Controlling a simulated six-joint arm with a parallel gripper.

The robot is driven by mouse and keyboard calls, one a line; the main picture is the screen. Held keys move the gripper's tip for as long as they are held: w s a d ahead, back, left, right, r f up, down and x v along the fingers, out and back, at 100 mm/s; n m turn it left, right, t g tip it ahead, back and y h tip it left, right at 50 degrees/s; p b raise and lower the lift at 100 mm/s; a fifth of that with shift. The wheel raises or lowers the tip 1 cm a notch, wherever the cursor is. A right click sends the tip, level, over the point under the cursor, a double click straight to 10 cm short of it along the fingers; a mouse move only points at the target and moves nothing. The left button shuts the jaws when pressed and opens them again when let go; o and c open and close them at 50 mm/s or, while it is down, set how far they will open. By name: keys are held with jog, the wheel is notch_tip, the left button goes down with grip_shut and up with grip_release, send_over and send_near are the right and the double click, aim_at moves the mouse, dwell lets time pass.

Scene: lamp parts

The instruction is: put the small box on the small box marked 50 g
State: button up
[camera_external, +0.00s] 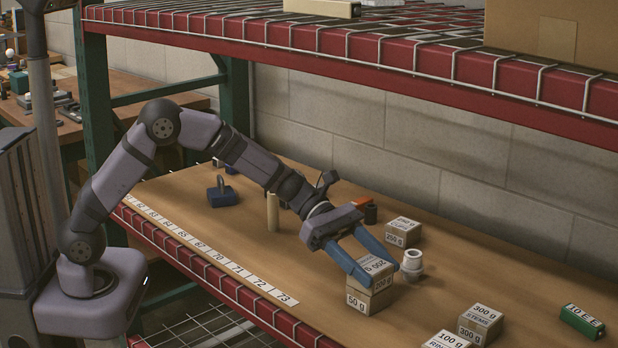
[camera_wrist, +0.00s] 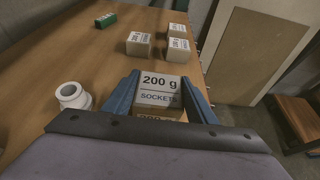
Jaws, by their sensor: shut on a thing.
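The small box (camera_external: 370,271), marked 200 g, is between the two blue fingers of my gripper (camera_external: 374,268), which is shut on its sides. In the wrist view its top reads 200 g SOCKETS (camera_wrist: 160,90), between the fingertips of my gripper (camera_wrist: 160,92). The box marked 50 g (camera_external: 360,303) stands on the bench directly under the held box. The two look stacked and in contact, with the upper one roughly aligned. The 50 g box cannot be made out in the wrist view.
A white fitting (camera_external: 412,264) stands close to the right of the stack. Behind it is a 250 g box (camera_external: 402,232). Boxes marked 300 g (camera_external: 480,322) and 100 g (camera_external: 448,342), and a green box (camera_external: 582,321), are at the right. A red shelf (camera_external: 400,55) hangs above.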

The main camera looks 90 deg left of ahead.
jog(key=shift+f, duration=0.15)
jog(key=o, duration=1.2)
jog(key=shift+r, duration=0.3)
jog(key=v, duration=1.2)
